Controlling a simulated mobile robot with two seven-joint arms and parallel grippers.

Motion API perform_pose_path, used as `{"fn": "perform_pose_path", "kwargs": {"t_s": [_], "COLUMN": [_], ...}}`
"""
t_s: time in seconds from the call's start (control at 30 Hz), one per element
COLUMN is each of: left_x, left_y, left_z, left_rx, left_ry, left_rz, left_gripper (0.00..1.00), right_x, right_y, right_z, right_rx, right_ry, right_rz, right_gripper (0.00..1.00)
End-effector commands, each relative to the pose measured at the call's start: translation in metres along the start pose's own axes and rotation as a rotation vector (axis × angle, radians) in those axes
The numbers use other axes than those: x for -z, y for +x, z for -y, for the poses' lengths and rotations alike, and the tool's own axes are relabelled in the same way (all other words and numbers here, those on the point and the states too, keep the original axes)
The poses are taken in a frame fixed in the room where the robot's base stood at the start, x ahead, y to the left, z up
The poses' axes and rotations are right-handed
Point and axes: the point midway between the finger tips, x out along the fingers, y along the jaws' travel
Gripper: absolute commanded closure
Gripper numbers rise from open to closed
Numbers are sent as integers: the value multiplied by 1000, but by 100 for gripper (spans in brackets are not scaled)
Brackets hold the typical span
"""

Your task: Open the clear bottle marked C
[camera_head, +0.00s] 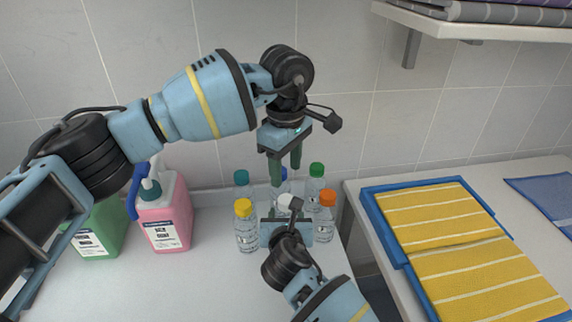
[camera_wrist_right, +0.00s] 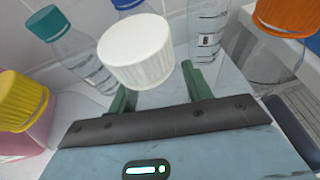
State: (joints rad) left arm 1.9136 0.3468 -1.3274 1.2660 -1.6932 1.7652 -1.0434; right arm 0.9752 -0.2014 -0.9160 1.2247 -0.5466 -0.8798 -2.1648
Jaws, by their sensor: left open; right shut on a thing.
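A clear bottle with a white cap (camera_head: 286,200) stands in the middle of a cluster of clear bottles on the white counter. In the right wrist view its white cap (camera_wrist_right: 136,52) is close up, and its body is mostly hidden. My right gripper (camera_wrist_right: 156,80) is shut on this bottle below the cap. My left gripper (camera_head: 286,168) is open and empty, pointing down above the cluster, over the white cap or slightly behind it. No letter C is readable; one bottle behind shows a B (camera_wrist_right: 206,40).
Around it stand bottles with yellow (camera_head: 243,208), teal (camera_head: 242,178), blue (camera_head: 283,173), green (camera_head: 317,170) and orange (camera_head: 327,198) caps. Pink (camera_head: 165,215) and green (camera_head: 100,230) pump bottles stand left. A blue tray (camera_head: 381,215) holds yellow towels at right. The front counter is clear.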

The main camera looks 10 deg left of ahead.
Motion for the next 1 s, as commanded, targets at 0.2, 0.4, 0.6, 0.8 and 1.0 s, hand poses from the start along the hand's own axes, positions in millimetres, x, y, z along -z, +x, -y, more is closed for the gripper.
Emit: {"fn": "perform_pose_path", "kwargs": {"t_s": [0.2,0.4,0.6,0.8,1.0], "left_x": [0,0,0,0,0], "left_y": [0,0,0,0,0], "left_z": [0,0,0,0,0], "left_rx": [0,0,0,0,0], "left_ry": [347,666,985,1289,1501], "left_rz": [0,0,1,1,0], "left_gripper": [49,49,49,49,49], "right_x": [1,1,1,1,1], "right_y": [0,0,0,0,0], "right_z": [0,0,0,0,0], "right_rx": [0,0,0,0,0], "right_ry": [0,0,0,0,0], "right_rz": [-2,-2,-2,-2,-2], "right_gripper": [100,100,100,100,100]}}
